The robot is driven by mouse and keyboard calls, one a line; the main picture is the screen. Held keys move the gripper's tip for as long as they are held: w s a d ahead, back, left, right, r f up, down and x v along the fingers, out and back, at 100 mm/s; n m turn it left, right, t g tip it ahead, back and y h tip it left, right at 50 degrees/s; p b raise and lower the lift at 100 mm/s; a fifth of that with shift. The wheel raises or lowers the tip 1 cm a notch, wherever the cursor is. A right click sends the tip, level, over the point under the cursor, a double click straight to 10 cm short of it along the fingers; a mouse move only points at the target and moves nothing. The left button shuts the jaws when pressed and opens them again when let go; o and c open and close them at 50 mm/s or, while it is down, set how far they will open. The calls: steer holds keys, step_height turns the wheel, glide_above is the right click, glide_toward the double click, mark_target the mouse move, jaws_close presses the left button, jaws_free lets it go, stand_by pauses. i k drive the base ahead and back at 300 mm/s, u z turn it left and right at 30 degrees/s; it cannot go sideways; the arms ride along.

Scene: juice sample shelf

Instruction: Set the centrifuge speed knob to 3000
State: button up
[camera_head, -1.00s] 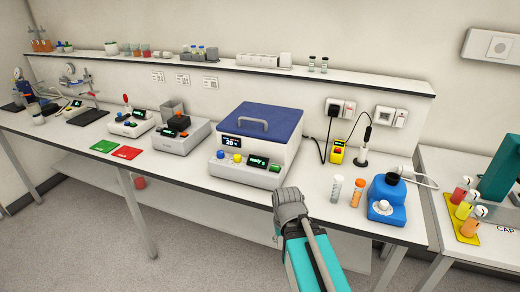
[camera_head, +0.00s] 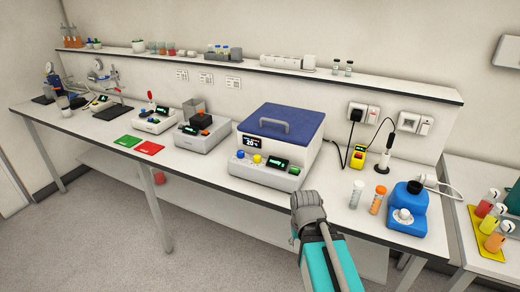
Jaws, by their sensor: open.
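The centrifuge (camera_head: 262,182) is a white box with a blue lid (camera_head: 285,119) and a handle on top; the lid is shut. Its front panel has a small screen (camera_head: 250,141), a blue knob (camera_head: 240,154), a yellow knob (camera_head: 257,158), a dark display with green text (camera_head: 276,163) and a small control at the right end (camera_head: 294,171). The knob settings are too small to read. My gripper (camera_head: 308,200) is at the bench's front edge, right of and nearer than the centrifuge, apart from the knobs. It is open; its fingertips are hard to make out.
Right of the centrifuge stand a white-capped tube (camera_head: 355,195), an orange tube (camera_head: 377,201) and a blue device (camera_head: 405,213). Another grey instrument (camera_head: 200,135) is to the left. Green (camera_head: 128,141) and red (camera_head: 149,148) cards lie on the bench. A shelf (camera_head: 300,75) runs above.

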mark_target(240, 154)
steer(key=k, duration=1.3)
steer(key=u, duration=0.2)
steer(key=i, duration=0.75)
steer(key=u, duration=0.35)
steer(key=i, duration=0.9)
steer(key=z, duration=0.35)
